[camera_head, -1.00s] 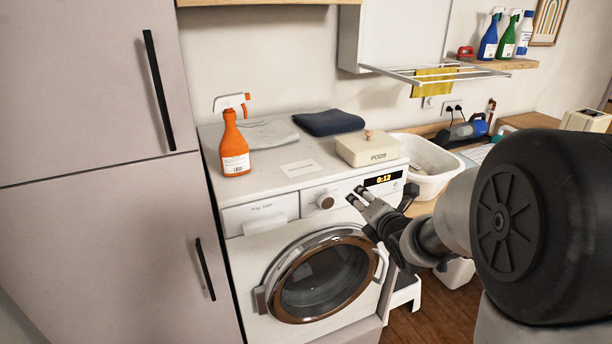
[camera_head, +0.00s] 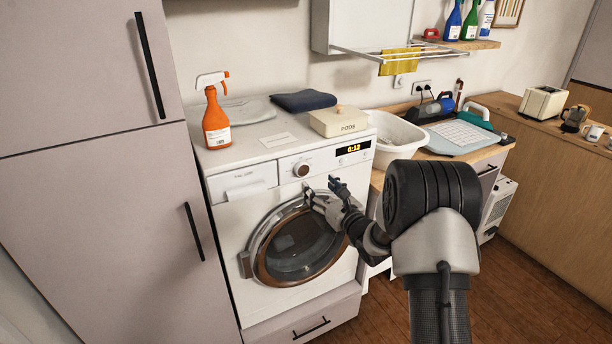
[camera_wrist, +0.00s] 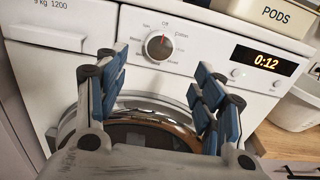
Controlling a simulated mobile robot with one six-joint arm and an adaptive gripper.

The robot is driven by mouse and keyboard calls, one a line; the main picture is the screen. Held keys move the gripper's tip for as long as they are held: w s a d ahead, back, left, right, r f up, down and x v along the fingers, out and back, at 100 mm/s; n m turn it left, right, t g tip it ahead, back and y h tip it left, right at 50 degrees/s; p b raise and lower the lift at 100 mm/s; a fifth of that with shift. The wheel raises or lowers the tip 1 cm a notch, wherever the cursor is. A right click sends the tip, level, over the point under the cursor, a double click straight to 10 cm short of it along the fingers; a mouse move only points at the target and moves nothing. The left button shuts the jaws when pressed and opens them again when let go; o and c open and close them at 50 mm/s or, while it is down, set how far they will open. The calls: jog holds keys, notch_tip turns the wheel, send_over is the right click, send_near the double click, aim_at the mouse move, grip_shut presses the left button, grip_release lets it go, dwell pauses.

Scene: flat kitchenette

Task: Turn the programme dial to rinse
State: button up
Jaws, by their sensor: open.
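The programme dial (camera_head: 302,169) is a round brown knob on the white washing machine's (camera_head: 238,216) front panel. In the wrist view the dial (camera_wrist: 159,46) has a red mark pointing up, close to the label "Off"; other labels ring it, too small to read surely. My gripper (camera_head: 320,188) is in front of the machine, below and right of the dial. In the wrist view my gripper (camera_wrist: 160,90) is open and empty, its blue-padded fingers apart, with the dial beyond and above the gap. The fingers do not touch the dial.
The display (camera_wrist: 264,59) reads 0:12. The round door (camera_head: 300,248) is below the dial. On top stand an orange spray bottle (camera_head: 216,116), a dark folded cloth (camera_head: 304,101) and a PODS box (camera_head: 338,122). A white basin (camera_head: 398,138) is to the right. A tall cabinet (camera_head: 100,220) stands left.

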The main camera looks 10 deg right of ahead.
aim_at(304, 171)
jog(key=b+x, duration=0.1)
jog(key=x, duration=0.8)
jog(key=shift+w, duration=0.15)
jog(key=c, duration=1.1)
